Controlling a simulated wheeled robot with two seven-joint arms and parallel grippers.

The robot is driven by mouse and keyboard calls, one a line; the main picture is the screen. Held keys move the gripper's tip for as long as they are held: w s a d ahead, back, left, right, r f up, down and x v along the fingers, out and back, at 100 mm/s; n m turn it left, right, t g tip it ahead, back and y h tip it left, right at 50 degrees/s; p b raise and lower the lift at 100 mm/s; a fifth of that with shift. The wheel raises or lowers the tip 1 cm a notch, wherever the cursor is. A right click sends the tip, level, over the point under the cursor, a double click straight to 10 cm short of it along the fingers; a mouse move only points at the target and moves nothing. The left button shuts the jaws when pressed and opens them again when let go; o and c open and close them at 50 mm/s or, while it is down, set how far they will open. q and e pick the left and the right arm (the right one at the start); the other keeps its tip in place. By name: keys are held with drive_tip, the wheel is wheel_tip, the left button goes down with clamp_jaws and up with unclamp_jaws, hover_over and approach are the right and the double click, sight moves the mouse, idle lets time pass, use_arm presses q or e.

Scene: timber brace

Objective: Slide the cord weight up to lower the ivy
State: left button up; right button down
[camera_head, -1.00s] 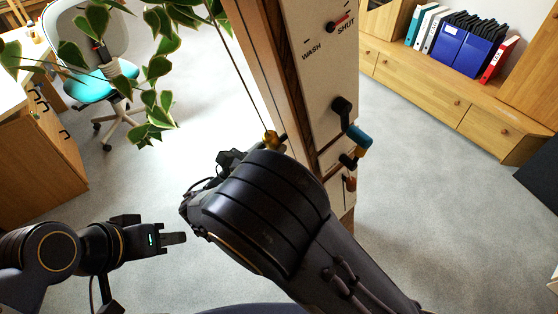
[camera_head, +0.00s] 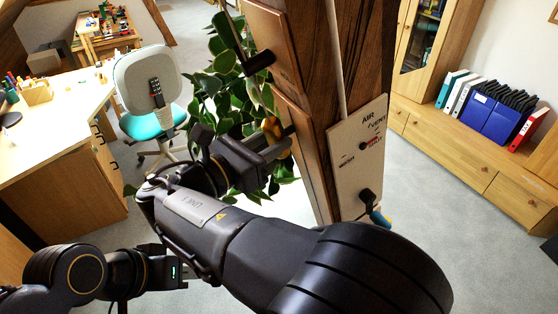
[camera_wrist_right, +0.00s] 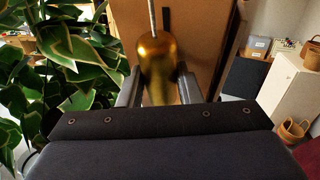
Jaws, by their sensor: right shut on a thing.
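The brass cord weight (camera_head: 272,128) hangs on its cord beside the timber post (camera_head: 352,60). My right gripper (camera_head: 279,146) is shut on it. In the right wrist view the weight (camera_wrist_right: 157,65) sits between my two fingers, with the cord rising from its top. The ivy (camera_head: 228,85), with green, pale-edged leaves, hangs behind the weight and my right gripper, partly hidden by them. It also fills the left of the right wrist view (camera_wrist_right: 50,65). My left gripper (camera_head: 180,274) is low at the left, away from the post; its finger gap is unclear.
A white panel (camera_head: 347,185) with a red-marked switch and a dark knob is on the post. A dark peg (camera_head: 258,63) sticks out above the weight. A desk (camera_head: 60,130) and a teal chair (camera_head: 150,122) stand left; a low wooden cabinet (camera_head: 455,155) with binders stands right.

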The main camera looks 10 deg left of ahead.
sight(264, 131)
drive_tip(key=shift+s+a+r, duration=0.15)
drive_tip(key=shift+a+r, duration=0.05)
drive_tip(key=shift+r, duration=0.65)
drive_tip(key=shift+s+a+r, duration=0.1)
drive_tip(key=shift+a+r, duration=0.05)
drive_tip(key=shift+r, duration=0.65)
drive_tip(key=c, duration=1)
unclamp_jaws()
drive_tip(key=shift+c, duration=0.2)
drive_tip(key=shift+f, duration=0.1)
